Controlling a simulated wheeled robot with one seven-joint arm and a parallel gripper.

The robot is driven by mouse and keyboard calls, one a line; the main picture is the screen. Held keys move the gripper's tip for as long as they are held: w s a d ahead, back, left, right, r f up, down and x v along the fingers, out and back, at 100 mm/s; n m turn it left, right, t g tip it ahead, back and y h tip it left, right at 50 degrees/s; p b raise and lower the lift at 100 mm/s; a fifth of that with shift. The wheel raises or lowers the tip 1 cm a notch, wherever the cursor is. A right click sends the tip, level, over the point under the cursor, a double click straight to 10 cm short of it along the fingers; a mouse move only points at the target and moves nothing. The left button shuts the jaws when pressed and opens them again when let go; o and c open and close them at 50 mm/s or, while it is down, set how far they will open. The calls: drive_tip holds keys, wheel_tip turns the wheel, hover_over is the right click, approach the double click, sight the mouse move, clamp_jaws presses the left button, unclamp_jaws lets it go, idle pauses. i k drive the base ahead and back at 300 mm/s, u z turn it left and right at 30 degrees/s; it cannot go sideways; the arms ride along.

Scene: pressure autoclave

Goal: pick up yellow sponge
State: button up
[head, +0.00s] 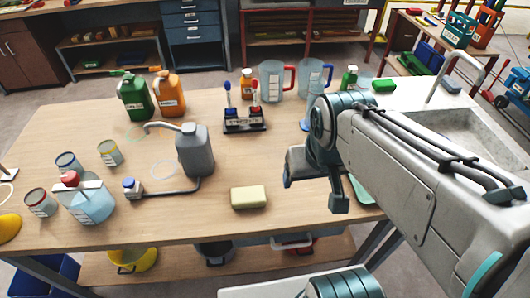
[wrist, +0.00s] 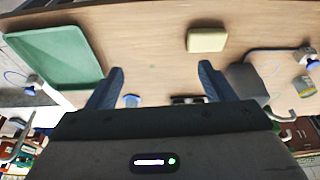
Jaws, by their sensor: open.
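The yellow sponge (head: 249,197) is a pale yellow block lying flat on the wooden table, near its front edge. It also shows in the wrist view (wrist: 206,40), beyond the fingertips and right of centre. My gripper (head: 312,190) is above the table, to the right of the sponge in the head view, and apart from it. In the wrist view my gripper (wrist: 160,88) has its two fingers spread wide, with nothing held between them.
A grey jug (head: 196,152) with a hose stands left of the sponge. A black rack (head: 245,122) with a blue and a red item is behind it. A green tray (wrist: 58,55) lies on the table. Bare wood surrounds the sponge. A sink (head: 455,135) is at right.

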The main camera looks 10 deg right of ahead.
sight(253, 197)
drive_tip(key=z, duration=3.05)
drive_tip(key=k, duration=0.9)
drive_tip(key=u, duration=1.85)
